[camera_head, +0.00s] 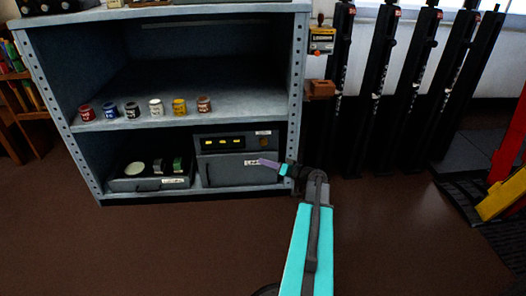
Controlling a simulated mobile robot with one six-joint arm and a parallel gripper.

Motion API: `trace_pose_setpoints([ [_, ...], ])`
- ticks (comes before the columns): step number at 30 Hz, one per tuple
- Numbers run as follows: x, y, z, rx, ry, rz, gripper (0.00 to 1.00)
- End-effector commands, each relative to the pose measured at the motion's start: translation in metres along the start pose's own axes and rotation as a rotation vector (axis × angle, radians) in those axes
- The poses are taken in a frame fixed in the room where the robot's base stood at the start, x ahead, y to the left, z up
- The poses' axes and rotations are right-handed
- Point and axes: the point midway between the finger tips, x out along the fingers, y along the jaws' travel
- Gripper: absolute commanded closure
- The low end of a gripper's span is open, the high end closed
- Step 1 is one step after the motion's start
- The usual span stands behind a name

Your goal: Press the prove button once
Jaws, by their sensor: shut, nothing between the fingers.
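No button can be read as the prove button at this size. A small yellow-and-white box (321,41) with an unreadable label is mounted on the right post of the shelf unit. A small reddish dot shows on its lower face and a dark red knob stands on its top. A grey box (222,171) on the bottom shelf has yellow lit marks on a dark strip, a brownish spot at its upper right and a white label. My gripper (268,162) is shut and empty, pointing left in front of this grey box's right side. Contact cannot be told.
The grey shelf unit (197,121) holds several small paint jars (156,107) on its middle shelf. A low grey box (150,185) with dials sits bottom left. A brown block (321,89) juts from the right post. The brown floor in front is clear.

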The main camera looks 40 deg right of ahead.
Motion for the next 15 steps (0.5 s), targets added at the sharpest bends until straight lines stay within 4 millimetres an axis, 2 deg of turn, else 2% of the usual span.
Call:
trace_pose_setpoints([
  [3, -0.0073, 0.0099, -0.0089, -0.012, 0.033, 0.006, 1.00],
  [15, -0.0093, 0.0102, -0.0128, -0.015, 0.040, 0.007, 1.00],
])
